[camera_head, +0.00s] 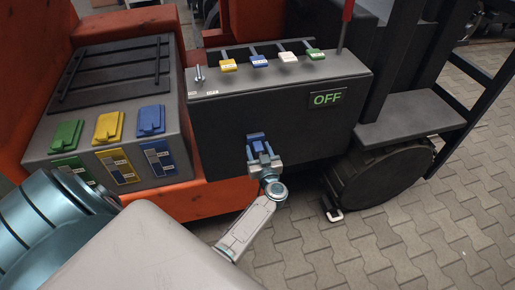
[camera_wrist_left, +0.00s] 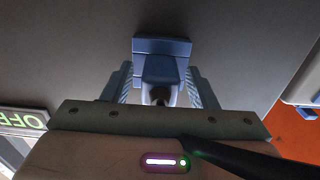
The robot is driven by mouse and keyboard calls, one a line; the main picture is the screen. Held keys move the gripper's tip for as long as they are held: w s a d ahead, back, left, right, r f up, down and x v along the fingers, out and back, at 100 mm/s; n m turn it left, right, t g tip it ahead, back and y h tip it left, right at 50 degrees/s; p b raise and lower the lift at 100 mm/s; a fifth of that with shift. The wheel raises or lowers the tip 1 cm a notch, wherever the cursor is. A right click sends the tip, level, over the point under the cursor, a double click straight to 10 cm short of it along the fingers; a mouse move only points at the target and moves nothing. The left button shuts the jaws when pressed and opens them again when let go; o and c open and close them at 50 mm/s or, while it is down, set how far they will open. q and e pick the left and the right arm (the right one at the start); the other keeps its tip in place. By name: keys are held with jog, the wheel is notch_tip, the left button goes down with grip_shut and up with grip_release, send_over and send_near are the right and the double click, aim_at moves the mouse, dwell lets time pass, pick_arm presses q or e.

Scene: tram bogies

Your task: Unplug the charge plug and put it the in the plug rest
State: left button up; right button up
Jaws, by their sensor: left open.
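A blue plug (camera_head: 256,142) sits on the front face of a dark control box (camera_head: 210,130), below a green OFF sign (camera_head: 326,98). My left gripper (camera_head: 263,157) reaches it from the front. In the left wrist view, the blue plug (camera_wrist_left: 161,62) lies between the two fingers of my left gripper (camera_wrist_left: 160,84). The fingers are open on either side of it, and a gap shows at least on the left. The plug's lower end is partly hidden by the gripper body. I cannot tell which thing is the plug rest. My right gripper is not in view.
Several coloured switches (camera_head: 288,57) and a red-handled lever (camera_head: 347,12) are on the box top. A grey case (camera_head: 95,138) with green, yellow and blue flaps stands left. A black wheel (camera_head: 385,178) is at right. Paved floor (camera_head: 400,240) is clear at front right.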

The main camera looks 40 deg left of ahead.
aim_at(260, 154)
pick_arm(q)
grip_shut()
jog(key=shift+s+d+p, duration=0.3)
jog(key=shift+p, duration=0.05)
jog(key=shift+s+d, duration=0.25)
jog(key=shift+d, duration=0.1)
jog(key=shift+p+v, duration=1.3)
jog(key=shift+v, duration=0.85)
jog(key=shift+b+x, duration=0.75)
jog(key=shift+x, duration=0.5)
jog(key=shift+w+a, duration=0.45)
jog(key=shift+a, duration=0.1)
